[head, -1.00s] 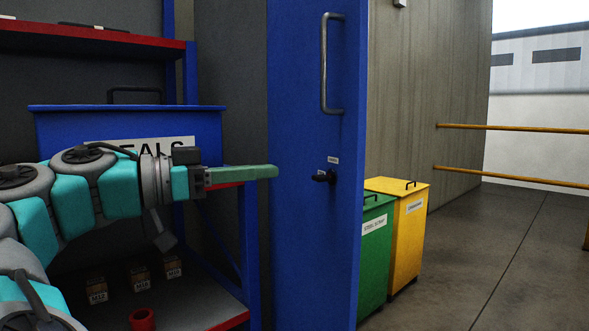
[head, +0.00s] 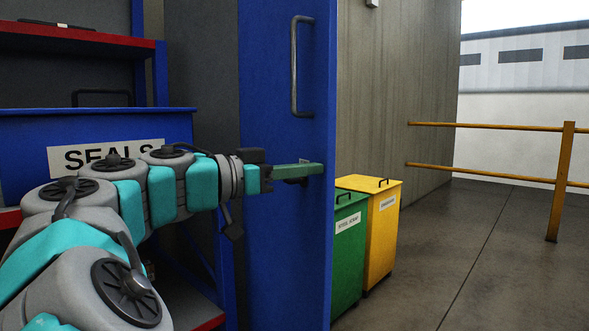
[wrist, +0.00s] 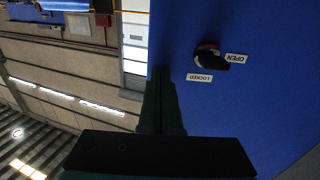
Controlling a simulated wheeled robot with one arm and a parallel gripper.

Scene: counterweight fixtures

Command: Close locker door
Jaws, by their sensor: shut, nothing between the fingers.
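The blue locker door (head: 275,80) stands upright in the middle of the head view, with a grey vertical bar handle (head: 294,65) near its right edge. The door fills the right of the wrist view (wrist: 265,100). There a dark latch knob (wrist: 208,58) sits between labels reading OPEN and LOCKED. In the head view the knob is mostly hidden behind my fingers. My gripper (head: 318,168) is shut and empty, pointing right across the door face below the handle, with its tips near the door's right edge. It also shows in the wrist view (wrist: 160,75). Contact with the door cannot be told.
Shelving with a red-edged shelf (head: 80,38) and a blue box labelled SEALS (head: 20,150) stands at left. Green (head: 349,260) and yellow (head: 383,235) bins stand just right of the door. Yellow railings (head: 480,125) are further right. The floor between is clear.

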